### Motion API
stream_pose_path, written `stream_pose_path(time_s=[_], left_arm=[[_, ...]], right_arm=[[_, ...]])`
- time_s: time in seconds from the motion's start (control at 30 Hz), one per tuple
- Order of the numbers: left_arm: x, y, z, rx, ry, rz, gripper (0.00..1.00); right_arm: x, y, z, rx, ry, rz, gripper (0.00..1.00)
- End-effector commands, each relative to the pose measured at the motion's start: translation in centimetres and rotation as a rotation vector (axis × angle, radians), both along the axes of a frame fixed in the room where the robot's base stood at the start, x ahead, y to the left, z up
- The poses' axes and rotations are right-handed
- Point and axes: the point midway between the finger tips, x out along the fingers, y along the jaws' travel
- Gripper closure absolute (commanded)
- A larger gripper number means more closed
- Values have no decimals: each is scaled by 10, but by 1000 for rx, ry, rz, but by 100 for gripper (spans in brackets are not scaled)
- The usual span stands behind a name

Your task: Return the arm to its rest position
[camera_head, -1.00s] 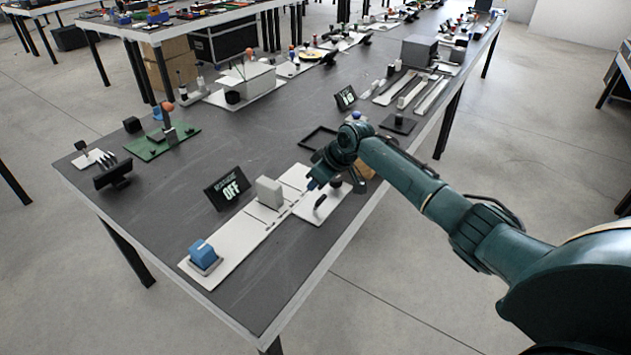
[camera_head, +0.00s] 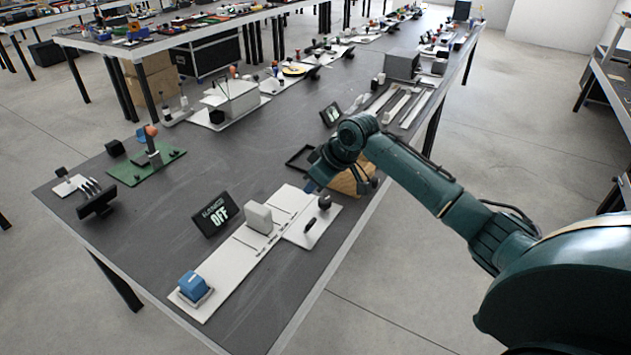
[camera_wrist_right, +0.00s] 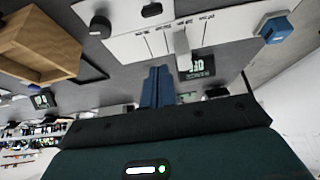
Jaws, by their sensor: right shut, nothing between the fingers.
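My right arm (camera_head: 425,185), dark green, reaches in from the right over the table's front edge. Its right gripper (camera_head: 311,186) is above the table beside the white board (camera_head: 228,264). In the right wrist view its blue fingers (camera_wrist_right: 157,88) are pressed together with nothing between them. Part of the gripper is hidden by the wrist in the head view. My left gripper is not in view.
A wooden box (camera_head: 349,182) stands under my right wrist, partly hidden. The board carries a light grey block (camera_head: 258,218), a black knob (camera_head: 324,202) and a blue block (camera_head: 193,285). An OFF display (camera_head: 216,215) stands behind it.

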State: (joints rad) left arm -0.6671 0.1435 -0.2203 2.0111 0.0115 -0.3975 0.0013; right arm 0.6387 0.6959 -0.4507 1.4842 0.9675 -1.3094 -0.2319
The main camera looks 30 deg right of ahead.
Motion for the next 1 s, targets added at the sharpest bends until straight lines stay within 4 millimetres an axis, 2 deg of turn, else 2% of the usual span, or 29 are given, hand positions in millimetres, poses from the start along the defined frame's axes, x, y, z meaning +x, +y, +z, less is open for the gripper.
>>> stream_pose_path(time_s=[0.2,0.73,0.87,0.97,1.0], left_arm=[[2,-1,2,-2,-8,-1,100],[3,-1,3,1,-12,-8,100],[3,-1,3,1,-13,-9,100],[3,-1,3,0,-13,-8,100],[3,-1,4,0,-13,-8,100]], right_arm=[[-8,-4,9,0,1,0,100],[-9,-2,6,-2,4,4,100],[-30,22,-20,-11,29,33,100],[-67,56,-54,-24,61,64,100],[-86,70,-68,-29,73,72,100]])
